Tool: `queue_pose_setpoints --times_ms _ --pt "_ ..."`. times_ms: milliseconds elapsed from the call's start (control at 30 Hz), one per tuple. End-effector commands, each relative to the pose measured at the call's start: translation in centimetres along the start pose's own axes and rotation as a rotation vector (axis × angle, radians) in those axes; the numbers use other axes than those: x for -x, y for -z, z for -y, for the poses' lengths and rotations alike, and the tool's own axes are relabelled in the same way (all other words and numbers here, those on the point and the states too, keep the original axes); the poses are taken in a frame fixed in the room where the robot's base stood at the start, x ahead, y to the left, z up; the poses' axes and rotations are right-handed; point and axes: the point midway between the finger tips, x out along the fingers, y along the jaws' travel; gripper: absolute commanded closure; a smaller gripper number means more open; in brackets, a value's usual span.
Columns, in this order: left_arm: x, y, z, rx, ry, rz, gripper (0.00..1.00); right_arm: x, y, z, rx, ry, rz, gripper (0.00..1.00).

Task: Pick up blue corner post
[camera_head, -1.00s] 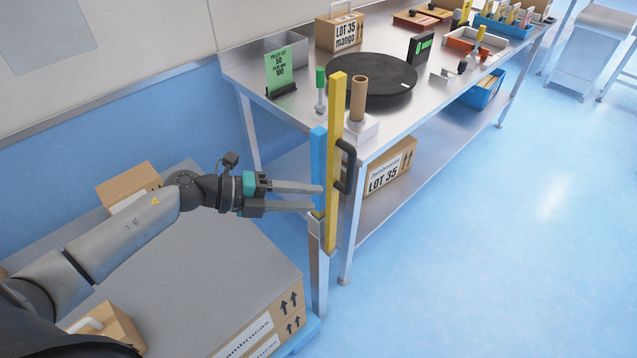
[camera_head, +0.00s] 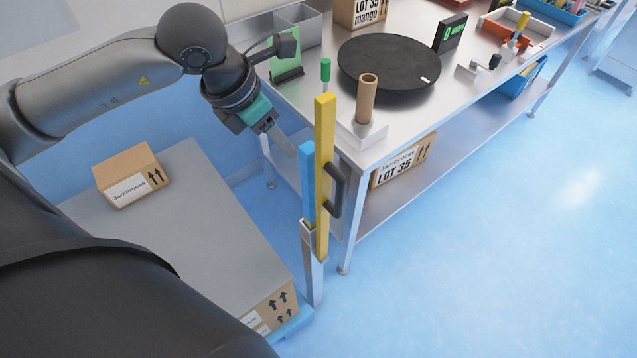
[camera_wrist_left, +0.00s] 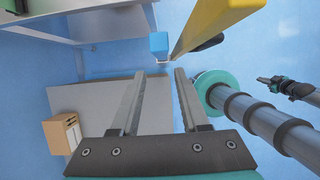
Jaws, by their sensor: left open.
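The blue corner post (camera_head: 308,186) stands upright in a metal holder at the table's near left corner, close beside a taller yellow post (camera_head: 324,165) with a black handle. My left gripper (camera_head: 290,150) is open and tilted downward, its fingers just left of the blue post's upper part. In the left wrist view the blue post's top (camera_wrist_left: 158,42) shows beyond the gap between my open left fingers (camera_wrist_left: 160,76), with nothing held between them. The yellow post (camera_wrist_left: 205,22) is to its right. What looks like my right gripper (camera_wrist_left: 285,85) shows small at the right edge; its jaws are unclear.
The steel table (camera_head: 290,100) carries a black turntable (camera_head: 385,62), a brown tube (camera_head: 367,98) on a white block and a green-topped stick (camera_head: 325,72). A carton (camera_head: 131,175) sits on a grey-topped stack (camera_head: 190,220) at left. The floor at right is clear.

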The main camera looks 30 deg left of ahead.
Motion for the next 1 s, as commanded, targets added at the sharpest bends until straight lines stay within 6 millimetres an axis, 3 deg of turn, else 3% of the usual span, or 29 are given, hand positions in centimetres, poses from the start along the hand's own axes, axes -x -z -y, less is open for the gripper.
queue_pose_setpoints --times_ms 100,267,433,633,1000 --pt "-1.8 -0.1 0.1 0.002 0.006 0.001 0.55 0.2 -2.6 0.1 0.000 0.002 0.044 1.00" --pt "-4.9 -0.1 0.2 0.003 0.007 0.001 0.55 0.4 -4.1 0.2 0.001 0.002 0.068 1.00" --pt "-7.9 -0.1 0.1 0.004 0.005 0.001 0.55 0.3 -3.5 0.0 0.001 0.000 0.058 1.00" --pt "-9.4 0.0 0.1 0.000 0.003 0.001 0.55 0.2 -2.0 -0.2 0.000 -0.003 0.032 1.00" --pt "-13.8 0.0 0.0 0.002 0.004 0.000 0.55 0.5 -2.0 -0.2 0.000 -0.003 0.033 1.00"
